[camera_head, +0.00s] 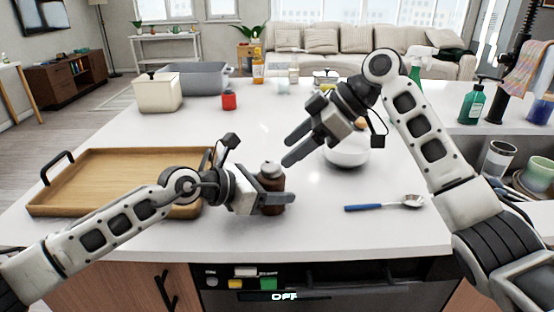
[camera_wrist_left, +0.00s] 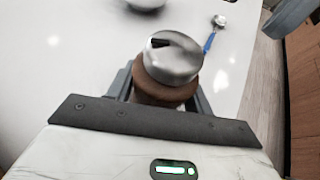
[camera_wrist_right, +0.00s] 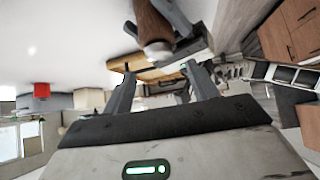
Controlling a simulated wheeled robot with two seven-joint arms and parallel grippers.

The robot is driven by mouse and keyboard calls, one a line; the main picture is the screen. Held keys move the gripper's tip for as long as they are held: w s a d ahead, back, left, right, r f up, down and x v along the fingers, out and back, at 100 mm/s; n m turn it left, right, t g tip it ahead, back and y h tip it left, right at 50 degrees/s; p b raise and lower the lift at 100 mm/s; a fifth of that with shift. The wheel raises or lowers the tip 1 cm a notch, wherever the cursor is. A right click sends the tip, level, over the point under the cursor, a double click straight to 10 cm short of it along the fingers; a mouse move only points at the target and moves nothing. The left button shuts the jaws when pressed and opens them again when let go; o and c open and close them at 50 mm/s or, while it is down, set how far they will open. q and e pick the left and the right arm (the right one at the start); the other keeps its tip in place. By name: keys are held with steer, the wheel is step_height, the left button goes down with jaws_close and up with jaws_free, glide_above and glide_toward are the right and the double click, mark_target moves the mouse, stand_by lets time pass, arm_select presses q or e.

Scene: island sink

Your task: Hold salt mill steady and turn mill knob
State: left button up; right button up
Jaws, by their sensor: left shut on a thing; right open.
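The salt mill has a brown body (camera_head: 274,188) and a silver knob (camera_head: 270,169). It stands upright near the counter's front edge. My left gripper (camera_head: 268,194) is shut on the mill's body, and the knob is clear above the fingers. In the left wrist view the knob (camera_wrist_left: 174,58) carries a dark mark on its top. My right gripper (camera_head: 287,150) is open and empty, above and to the right of the knob, apart from it. In the right wrist view the mill (camera_wrist_right: 152,25) lies beyond the open fingers, near the top edge.
A wooden tray (camera_head: 110,168) lies to the left, partly behind my left arm. A white bowl (camera_head: 347,156) stands behind right, below my right arm. A blue-handled spoon (camera_head: 375,207) lies to the right. A red jar (camera_head: 229,100) and canisters stand farther back. The counter between is clear.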

mark_target(272, 164)
steer(key=x, duration=0.5)
steer(key=c, duration=1)
steer(key=m+t+h, duration=0.1)
steer(key=m+t, duration=0.2)
steer(key=m, duration=0.1)
steer(key=shift+s, duration=0.2)
steer(key=shift+s+a+m+t+h, duration=0.1)
steer(key=shift+m+t+h, duration=0.4)
steer(key=shift+m, duration=0.45)
steer(key=shift+s+m+t+h, duration=0.1)
steer(key=shift+m+t+h, duration=0.2)
steer(key=shift+m+t, duration=0.55)
